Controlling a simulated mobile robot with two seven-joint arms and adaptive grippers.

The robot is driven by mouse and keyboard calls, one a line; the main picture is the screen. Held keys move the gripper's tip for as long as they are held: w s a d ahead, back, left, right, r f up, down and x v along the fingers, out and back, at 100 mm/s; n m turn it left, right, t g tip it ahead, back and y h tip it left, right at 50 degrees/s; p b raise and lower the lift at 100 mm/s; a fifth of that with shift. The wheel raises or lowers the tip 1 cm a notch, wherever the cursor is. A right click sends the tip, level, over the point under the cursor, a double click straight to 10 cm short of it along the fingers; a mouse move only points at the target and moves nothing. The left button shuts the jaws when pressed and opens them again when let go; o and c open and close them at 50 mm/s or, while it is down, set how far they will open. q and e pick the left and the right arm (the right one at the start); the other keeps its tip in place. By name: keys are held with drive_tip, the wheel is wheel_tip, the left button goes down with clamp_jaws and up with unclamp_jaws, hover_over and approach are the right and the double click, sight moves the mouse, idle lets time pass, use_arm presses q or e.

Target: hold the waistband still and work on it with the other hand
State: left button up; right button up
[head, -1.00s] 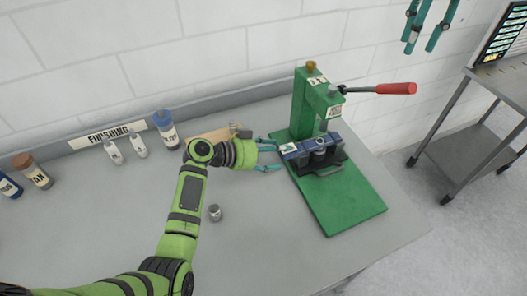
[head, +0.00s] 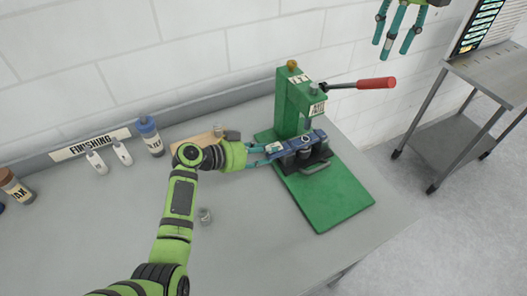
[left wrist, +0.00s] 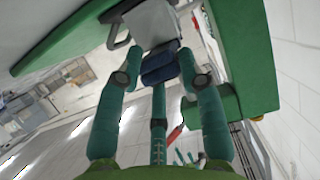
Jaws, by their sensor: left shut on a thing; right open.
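The blue waistband (head: 302,142) lies across the black holder of the green press (head: 293,108), under its head. Its left end has a light patch. My left gripper (head: 281,152) reaches in from the left and is shut on this end. In the left wrist view the waistband (left wrist: 160,68) shows as a dark blue piece between the teal fingers. The fingers hide part of it in the head view. My right gripper (head: 402,28) is open and empty, high at the upper right, well apart from the waistband.
The press has a lever with a red grip (head: 376,83) pointing right. A blue-capped bottle (head: 150,138) and white bottles stand at the back left. A metal cart (head: 480,80) stands at the right.

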sight(375, 84)
drive_tip(key=shift+s+d+f+n, duration=0.15)
drive_tip(key=shift+s+f+n, duration=0.1)
drive_tip(key=shift+f+n, duration=0.4)
drive_tip(key=shift+s+d+f+n+t+y, duration=0.1)
drive_tip(key=shift+n+t+y, duration=0.1)
drive_tip(key=shift+n, duration=0.15)
drive_tip(key=shift+s+d+n+t+y, duration=0.1)
drive_tip(key=shift+n+t, duration=0.1)
drive_tip(key=shift+n, duration=0.1)
drive_tip(key=shift+s+d+n+t, duration=0.1)
drive_tip(key=shift+s+n+t, duration=0.15)
drive_tip(key=shift+n, duration=0.25)
drive_tip(key=shift+s+d+r+n+t+y, duration=0.2)
drive_tip(key=shift+n+t, duration=0.2)
drive_tip(key=shift+n, duration=0.1)
drive_tip(key=shift+s+d+r+n+t+y, duration=0.2)
drive_tip(key=shift+n+t, duration=0.15)
drive_tip(key=shift+n, duration=0.15)
drive_tip(key=x, duration=1)
